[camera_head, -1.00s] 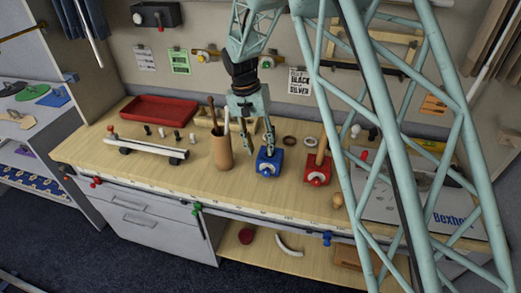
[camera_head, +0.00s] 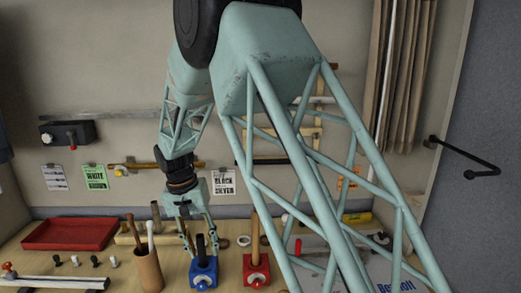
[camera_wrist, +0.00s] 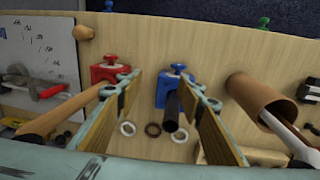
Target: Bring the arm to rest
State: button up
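My gripper (camera_head: 201,236) hangs over the workbench with its two fingers apart, one on each side of a black rod (camera_head: 201,248). The rod stands upright in a blue block (camera_head: 203,274). In the wrist view, my gripper (camera_wrist: 165,98) is open, with a clear gap between each finger and the black rod (camera_wrist: 171,112). The blue block (camera_wrist: 174,88) shows between the fingers there. Whether the fingertips are above or level with the rod's top is hard to tell.
A red block (camera_head: 257,272) with a wooden handle (camera_head: 255,236) stands right of the blue one. A brown cup (camera_head: 148,272) holding tools stands left. A red tray (camera_head: 70,234) lies at the back left. Pale and dark rings (camera_wrist: 153,130) lie near my gripper.

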jog(key=s+d+r+t+b, duration=0.1)
jog(key=s+d+r, duration=0.3)
jog(key=d+r, duration=0.4)
jog(key=s+d+r+m+y+b, duration=0.1)
jog(key=s+d+r, duration=0.45)
jog(key=d, duration=0.35)
jog(key=s+d+r+t+b, duration=0.1)
jog(key=s+d+r, duration=0.3)
jog(key=d+r, duration=0.45)
jog(key=s+d+b, duration=0.1)
jog(key=s+d, duration=0.3)
jog(key=s, duration=0.5)
jog(key=s+d+t+b, duration=0.1)
jog(key=s+d, duration=0.4)
jog(key=s, duration=0.5)
jog(key=s+d+f+b, duration=0.1)
jog(key=s+d, duration=0.4)
jog(key=s, duration=0.5)
jog(key=shift+d+n+t+y+b, duration=0.25)
jog(key=shift+n+t+y+b, duration=0.05)
jog(key=shift+t+b, duration=0.1)
jog(key=shift+a, duration=0.1)
jog(key=c, duration=0.4)
